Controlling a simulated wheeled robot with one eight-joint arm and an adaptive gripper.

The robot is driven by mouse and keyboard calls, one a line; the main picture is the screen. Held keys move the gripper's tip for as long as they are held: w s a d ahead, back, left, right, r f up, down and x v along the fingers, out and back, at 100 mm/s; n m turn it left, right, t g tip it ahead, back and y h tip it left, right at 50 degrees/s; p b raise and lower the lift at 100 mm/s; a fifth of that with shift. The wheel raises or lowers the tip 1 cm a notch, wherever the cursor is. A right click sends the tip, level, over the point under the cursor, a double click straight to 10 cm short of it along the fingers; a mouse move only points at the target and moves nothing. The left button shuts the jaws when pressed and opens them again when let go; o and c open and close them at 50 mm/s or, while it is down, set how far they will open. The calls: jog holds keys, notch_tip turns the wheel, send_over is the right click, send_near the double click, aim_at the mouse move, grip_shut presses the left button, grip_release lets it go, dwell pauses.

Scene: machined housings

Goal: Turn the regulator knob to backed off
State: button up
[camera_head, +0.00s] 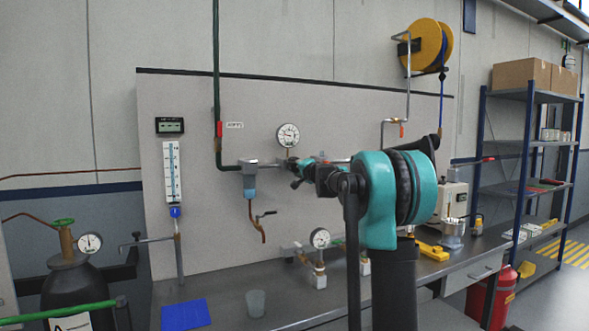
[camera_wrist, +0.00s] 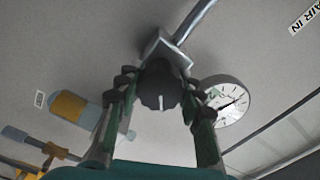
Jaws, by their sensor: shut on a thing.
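The regulator knob (camera_wrist: 159,80) is dark and ribbed, with a white mark that points down in the wrist view. It sits at the end of a grey metal body (camera_wrist: 163,50). My gripper (camera_wrist: 158,92) is shut on the knob, one finger on each side. In the head view my gripper (camera_head: 303,172) is at the pipe line on the panel, and the knob is hidden or too small to make out there. A round gauge (camera_wrist: 227,100) is just right of the fingers in the wrist view; it also shows above my gripper in the head view (camera_head: 288,134).
A filter with a blue bowl (camera_head: 249,183) hangs left of my gripper. A lower gauge (camera_head: 319,237) and fittings stand over the bench (camera_head: 235,274). A blue mat (camera_head: 186,314) and a grey cup (camera_head: 256,303) are at the bench front. A gas cylinder (camera_head: 75,290) is at left.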

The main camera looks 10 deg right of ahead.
jog(key=n, duration=0.5)
jog(key=shift+n, duration=0.3)
jog(key=shift+a+n, duration=0.1)
jog(key=shift+n, duration=2.2)
jog(key=o, duration=1.2)
jog(key=shift+s, duration=0.15)
jog(key=v, duration=1.1)
jog(key=shift+s, duration=0.35)
